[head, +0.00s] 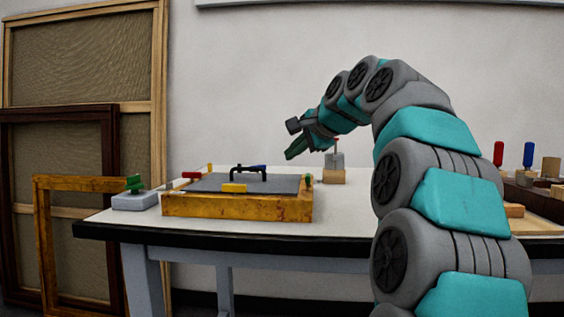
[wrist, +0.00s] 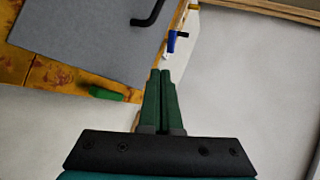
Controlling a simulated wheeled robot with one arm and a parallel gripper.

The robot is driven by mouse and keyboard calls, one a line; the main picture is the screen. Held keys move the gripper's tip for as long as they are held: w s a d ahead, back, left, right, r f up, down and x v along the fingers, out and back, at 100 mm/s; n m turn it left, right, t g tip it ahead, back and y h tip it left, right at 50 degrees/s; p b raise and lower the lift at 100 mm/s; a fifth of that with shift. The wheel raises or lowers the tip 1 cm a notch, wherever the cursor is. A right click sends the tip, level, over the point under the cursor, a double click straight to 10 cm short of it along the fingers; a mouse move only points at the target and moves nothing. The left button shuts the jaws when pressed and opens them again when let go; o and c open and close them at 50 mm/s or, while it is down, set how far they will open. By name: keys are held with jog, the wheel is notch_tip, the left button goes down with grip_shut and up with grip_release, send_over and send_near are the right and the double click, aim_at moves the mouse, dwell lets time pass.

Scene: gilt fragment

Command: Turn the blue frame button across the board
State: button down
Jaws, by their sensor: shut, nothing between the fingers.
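The blue frame button (wrist: 171,42) sits at the edge of the gilt frame (wrist: 22,64) in the wrist view. It looks turned along the frame's edge rather than over the grey board (wrist: 90,35). In the head view the frame (head: 235,206) lies flat on the table with the board (head: 212,184) inside it; the blue button is small there, near the far side behind the black handle.
A black handle (head: 249,170) stands on the board. A yellow button (head: 234,188) is at the front, a red one (head: 191,175) at the left, and a green one (wrist: 106,94) on another side. A wooden block with a grey piece (head: 334,170) stands right of the frame.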

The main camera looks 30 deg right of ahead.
aim_at(271, 175)
jog(key=x, duration=0.8)
jog(key=shift+w+f+b, duration=0.3)
jog(key=shift+b, duration=0.05)
jog(key=w, duration=0.3)
jog(key=shift+w+a, duration=0.15)
jog(key=shift+w, duration=0.65)
